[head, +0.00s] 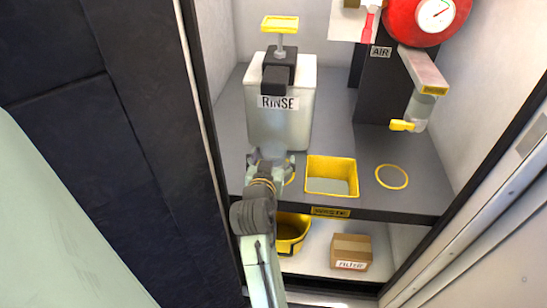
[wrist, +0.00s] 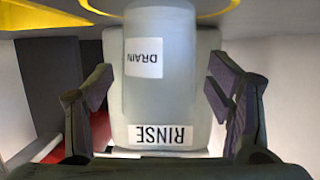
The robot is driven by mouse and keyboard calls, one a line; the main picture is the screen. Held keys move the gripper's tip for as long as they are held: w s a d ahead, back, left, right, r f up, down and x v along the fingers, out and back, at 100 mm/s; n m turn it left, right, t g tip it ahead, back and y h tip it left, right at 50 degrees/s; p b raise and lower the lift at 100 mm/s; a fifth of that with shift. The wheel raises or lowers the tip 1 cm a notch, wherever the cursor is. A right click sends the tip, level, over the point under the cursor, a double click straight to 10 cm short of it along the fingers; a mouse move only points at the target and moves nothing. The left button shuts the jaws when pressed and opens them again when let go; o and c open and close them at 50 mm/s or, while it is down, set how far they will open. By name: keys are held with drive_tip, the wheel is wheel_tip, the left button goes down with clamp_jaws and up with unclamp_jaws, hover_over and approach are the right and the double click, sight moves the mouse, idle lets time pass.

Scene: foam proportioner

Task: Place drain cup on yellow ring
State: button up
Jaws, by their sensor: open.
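The drain cup (wrist: 160,105) is a pale, translucent cylinder with a DRAIN label that looks upside down in the wrist view. It stands between the two dark fingers of my gripper (wrist: 158,78), with a gap on each side. My gripper is open. In the head view my gripper (head: 270,160) is in front of the rinse container and hides most of the cup. A yellow ring (head: 392,188) lies bare on the right of the counter. Another yellow ring (head: 292,179) shows partly beside my gripper; a yellow arc (wrist: 60,22) shows by the cup in the wrist view.
The rinse container (head: 280,128) stands close behind the cup. A yellow waste bin (head: 332,163) sits between the two rings. A clear vessel with a yellow tap (head: 403,125) hangs above the right ring. A yellow bucket (head: 290,232) and filter box (head: 351,250) are below.

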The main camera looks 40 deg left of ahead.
drive_tip(key=v, duration=0.8)
drive_tip(key=shift+r+p, duration=0.2)
drive_tip(key=shift+p, duration=0.15)
drive_tip(key=p+v, duration=0.2)
drive_tip(key=p, duration=0.1)
drive_tip(key=shift+s+d+f+p, duration=0.1)
drive_tip(key=shift+s+f+p, duration=0.05)
drive_tip(key=shift+p, duration=0.25)
